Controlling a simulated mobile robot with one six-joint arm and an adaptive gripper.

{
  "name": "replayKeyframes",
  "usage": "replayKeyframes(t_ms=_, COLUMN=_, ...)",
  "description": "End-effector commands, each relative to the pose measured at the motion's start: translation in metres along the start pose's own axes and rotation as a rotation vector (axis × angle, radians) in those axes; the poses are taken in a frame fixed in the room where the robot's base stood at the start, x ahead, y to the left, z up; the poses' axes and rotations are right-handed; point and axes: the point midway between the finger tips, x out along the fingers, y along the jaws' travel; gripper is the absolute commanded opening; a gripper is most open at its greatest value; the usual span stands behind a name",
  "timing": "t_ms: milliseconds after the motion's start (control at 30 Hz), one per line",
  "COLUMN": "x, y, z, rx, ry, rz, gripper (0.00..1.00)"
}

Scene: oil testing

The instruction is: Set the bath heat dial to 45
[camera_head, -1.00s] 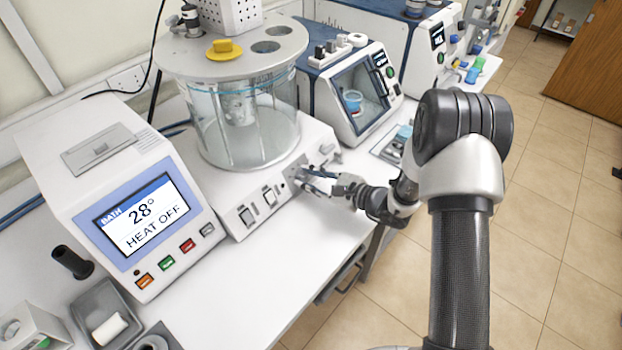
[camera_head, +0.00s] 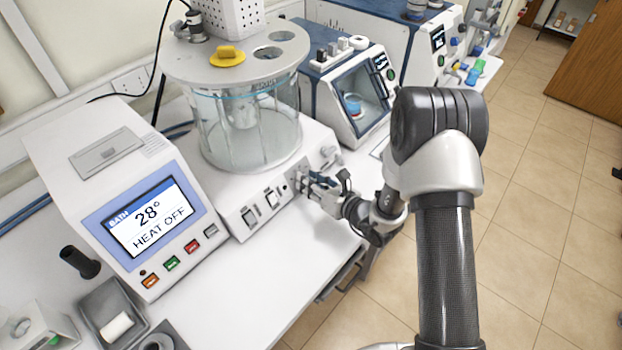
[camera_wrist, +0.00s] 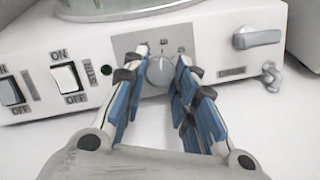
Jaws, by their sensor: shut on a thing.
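The bath heat dial (camera_wrist: 160,71) is a round grey knob with a pale pointer line, on a grey plate on the white bath base's front. In the head view my gripper (camera_head: 308,184) is at the base's front and hides the dial. The bath display (camera_head: 148,216) reads 28° and HEAT OFF.
Two ON/OFF rocker switches (camera_wrist: 66,77) sit left of the dial. A grey lever (camera_wrist: 257,38) and a small tap (camera_wrist: 271,74) are to its right. The glass bath (camera_head: 245,125) stands above. The white bench (camera_head: 265,285) in front is clear.

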Motion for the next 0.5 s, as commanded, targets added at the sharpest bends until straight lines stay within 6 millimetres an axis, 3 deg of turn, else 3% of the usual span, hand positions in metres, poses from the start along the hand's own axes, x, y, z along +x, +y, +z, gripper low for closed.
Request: replayKeyframes(t_ms=500, x=-0.0002, y=0.0044, z=0.0040, rx=0.469, ry=0.025, rz=-0.115, gripper=0.02)
